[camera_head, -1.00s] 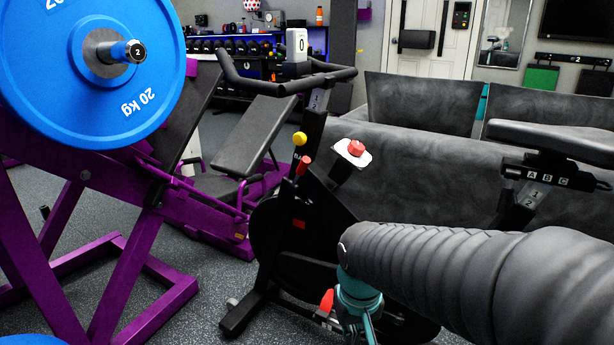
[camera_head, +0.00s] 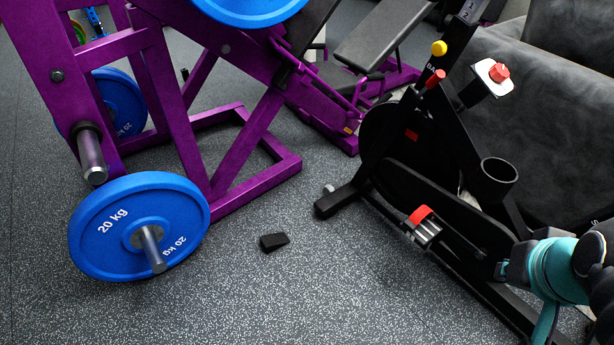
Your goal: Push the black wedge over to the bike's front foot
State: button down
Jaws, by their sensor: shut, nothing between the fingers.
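The small black wedge (camera_head: 273,242) lies on the speckled floor, left of the middle of the picture. The bike's front foot (camera_head: 338,200) is a black bar on the floor, up and to the right of the wedge. Bare floor separates the two. The exercise bike (camera_head: 405,150) stands at the right, black with a red pedal part. My arm, with a teal joint, enters at the right edge in front of the bike's rear part. My gripper's fingers are not visible in this frame.
A purple weight machine (camera_head: 255,180) stands behind and left of the wedge. A blue 20 kg plate (camera_head: 140,228) on its peg is left of the wedge. A grey sofa (camera_head: 560,110) is behind the bike. The floor (camera_head: 300,300) in front of the wedge is clear.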

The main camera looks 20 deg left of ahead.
aim_at(270, 243)
jog(key=z, duration=0.1)
jog(key=k, duration=0.4)
jog(key=u, duration=0.3)
jog(key=i, duration=0.35)
jog(key=u, duration=0.8)
jog(key=k, duration=0.6)
jog(key=z, duration=0.65)
jog(key=i, duration=0.75)
jog(key=u, duration=0.9)
jog(key=i, duration=0.65)
jog(key=u, duration=0.75)
